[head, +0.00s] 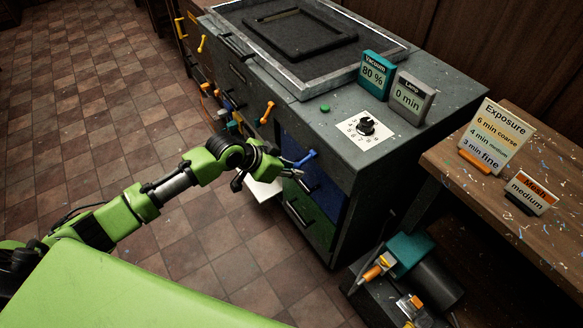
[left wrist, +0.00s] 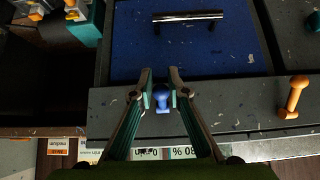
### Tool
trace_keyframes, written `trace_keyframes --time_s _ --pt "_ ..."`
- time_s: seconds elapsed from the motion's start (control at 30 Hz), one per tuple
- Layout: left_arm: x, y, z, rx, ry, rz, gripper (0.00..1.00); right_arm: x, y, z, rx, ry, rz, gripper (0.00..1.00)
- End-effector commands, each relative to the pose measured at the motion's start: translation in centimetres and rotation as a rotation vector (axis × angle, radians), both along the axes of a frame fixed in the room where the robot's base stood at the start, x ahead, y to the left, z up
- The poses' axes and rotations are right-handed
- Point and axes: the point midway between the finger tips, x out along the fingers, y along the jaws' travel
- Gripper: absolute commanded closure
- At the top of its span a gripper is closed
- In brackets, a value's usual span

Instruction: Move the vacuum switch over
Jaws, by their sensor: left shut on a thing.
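The vacuum switch appears to be the blue lever (head: 306,157) on the front of the grey cabinet, near its right corner. In the left wrist view the blue lever (left wrist: 161,98) sits between my two fingers. My left gripper (head: 290,171) is at the cabinet front, shut on the blue lever; its fingertips (left wrist: 161,78) stand on both sides of it. The teal Vacuum display (head: 374,72) on the cabinet top reads 80 %. My right gripper is in neither view.
A dial (head: 366,127), a green button (head: 325,108) and a Lamp display (head: 411,97) reading 0 min are on top. A wooden table (head: 470,165) with signs stands at the right.

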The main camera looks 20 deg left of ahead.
Motion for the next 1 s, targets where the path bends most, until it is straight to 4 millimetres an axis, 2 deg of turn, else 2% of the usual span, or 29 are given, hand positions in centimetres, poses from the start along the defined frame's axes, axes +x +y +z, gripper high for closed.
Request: trace_keyframes --time_s 0.37,0.67,1.0 --pt "0.1 -0.2 -0.2 -0.002 -0.002 -0.001 0.97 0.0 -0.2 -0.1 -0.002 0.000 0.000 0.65" --pt "0.7 -0.7 -1.5 -0.005 -0.004 -0.001 0.98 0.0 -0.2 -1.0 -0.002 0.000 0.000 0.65" --pt "0.9 -0.8 -1.3 -0.007 -0.010 -0.001 1.00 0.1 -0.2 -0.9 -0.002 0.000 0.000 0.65"
